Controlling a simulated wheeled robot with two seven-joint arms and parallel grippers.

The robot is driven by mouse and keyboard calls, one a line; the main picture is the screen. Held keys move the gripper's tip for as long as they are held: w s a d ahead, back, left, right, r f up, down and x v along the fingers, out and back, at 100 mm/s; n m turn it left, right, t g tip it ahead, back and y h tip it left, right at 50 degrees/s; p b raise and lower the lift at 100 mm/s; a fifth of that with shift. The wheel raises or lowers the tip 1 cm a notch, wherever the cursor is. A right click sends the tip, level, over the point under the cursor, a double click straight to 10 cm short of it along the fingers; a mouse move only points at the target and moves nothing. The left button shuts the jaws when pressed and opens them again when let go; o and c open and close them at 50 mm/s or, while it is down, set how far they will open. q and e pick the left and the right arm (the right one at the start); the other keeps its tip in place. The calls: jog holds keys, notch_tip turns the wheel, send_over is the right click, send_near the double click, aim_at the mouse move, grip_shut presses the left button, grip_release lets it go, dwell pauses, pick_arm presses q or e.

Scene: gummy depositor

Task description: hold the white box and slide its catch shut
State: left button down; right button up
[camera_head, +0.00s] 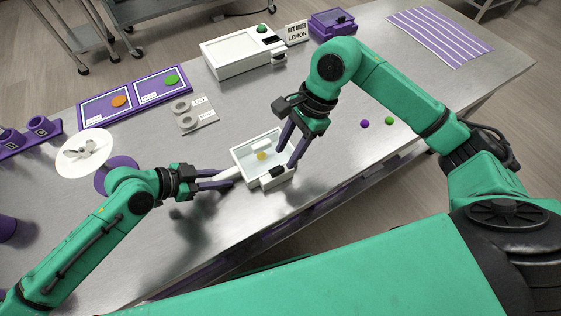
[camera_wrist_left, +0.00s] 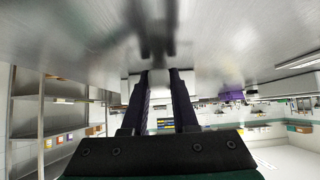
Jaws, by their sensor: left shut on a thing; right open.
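The white box (camera_head: 241,155) sits on the metal table, with a clear top and a small yellow piece (camera_head: 262,155) visible inside. A white handle (camera_head: 217,178) sticks out from its left side. My left gripper (camera_head: 230,178) is shut on this handle; its two dark fingers (camera_wrist_left: 160,76) also show in the left wrist view against a pale shape. A black catch (camera_head: 278,170) is on the box's near right side. My right gripper (camera_head: 287,159) is open, its purple fingers pointing down beside the box's right edge, close to the catch. Whether they touch it I cannot tell.
A larger white machine (camera_head: 232,66) with a green button stands behind. Purple and green balls (camera_head: 365,124) lie right. The front edge is near.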

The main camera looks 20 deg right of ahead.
aim_at(278, 168)
jog(key=x, duration=0.5)
grip_shut()
dwell(1.3)
